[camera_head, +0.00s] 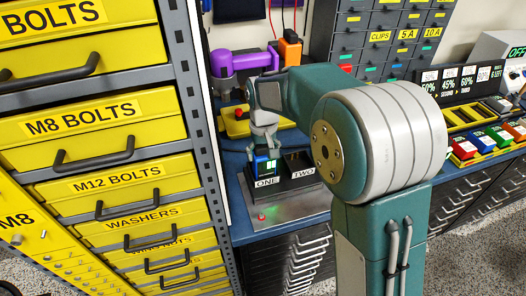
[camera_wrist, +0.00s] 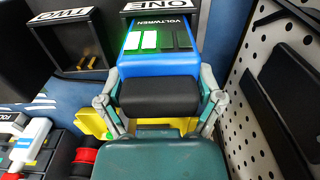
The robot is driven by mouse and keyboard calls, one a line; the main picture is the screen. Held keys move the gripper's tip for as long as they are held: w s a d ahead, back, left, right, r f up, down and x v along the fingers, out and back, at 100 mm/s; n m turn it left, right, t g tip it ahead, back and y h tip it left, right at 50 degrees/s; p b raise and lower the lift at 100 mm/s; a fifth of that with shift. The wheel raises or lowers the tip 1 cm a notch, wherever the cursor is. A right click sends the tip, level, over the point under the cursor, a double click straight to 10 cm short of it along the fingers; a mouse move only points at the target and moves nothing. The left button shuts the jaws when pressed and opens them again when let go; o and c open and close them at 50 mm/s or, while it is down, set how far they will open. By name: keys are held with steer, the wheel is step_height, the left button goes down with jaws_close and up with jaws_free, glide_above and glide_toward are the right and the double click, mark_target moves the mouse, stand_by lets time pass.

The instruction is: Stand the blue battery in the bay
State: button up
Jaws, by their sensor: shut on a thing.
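The blue battery (camera_head: 261,165) is upright at the bay labelled ONE (camera_head: 266,182), under my gripper (camera_head: 264,135). In the wrist view the battery (camera_wrist: 150,66) has a black top, the word VOLTWREN and a row of lights, some lit green and some dark. My gripper (camera_wrist: 160,103) is shut on its black end, a finger on each side. The battery's far end meets the bay by the ONE label (camera_wrist: 170,6); I cannot tell how deep it sits. Bay TWO (camera_wrist: 80,45), beside it, looks empty.
A metal plate with a red button (camera_head: 262,216) lies before the bays. A purple tool (camera_head: 240,62) and yellow item (camera_head: 237,120) are behind. Yellow drawers (camera_head: 100,125) stand close on the left. More coloured batteries (camera_head: 465,149) sit in a rack at right.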

steer(key=shift+f, duration=0.6)
stand_by(1.7)
steer(key=o, duration=1.1)
steer(key=shift+c, duration=0.2)
step_height(320, 180, up, 12)
steer(key=shift+a+f, duration=0.1)
